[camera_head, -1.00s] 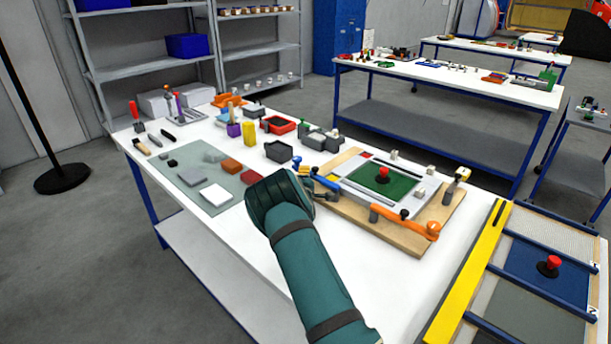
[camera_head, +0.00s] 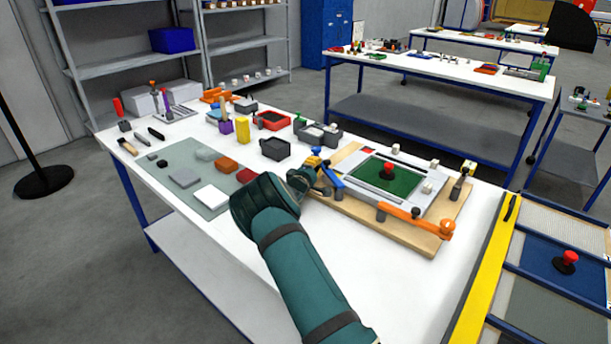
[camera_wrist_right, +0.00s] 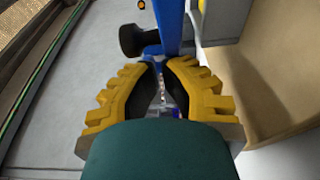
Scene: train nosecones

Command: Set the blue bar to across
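The blue bar (camera_head: 333,178) lies at the left end of the framed plate with the green panel (camera_head: 392,178), along its near left corner. In the right wrist view the blue bar (camera_wrist_right: 171,25) runs from the top edge down to my fingertips, with a black knob (camera_wrist_right: 132,40) at its left. My right gripper (camera_head: 312,172) is at the bar's left end. In the wrist view its yellow fingers (camera_wrist_right: 164,64) converge closely at the bar; whether they grip it or only touch it is unclear. My left gripper is not in view.
An orange bar (camera_head: 415,218) lies along the plate's near edge on the wooden board (camera_head: 350,205). A red knob (camera_head: 387,169) stands on the green panel. Trays and blocks crowd the table's left; bare white tabletop lies in front of the board.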

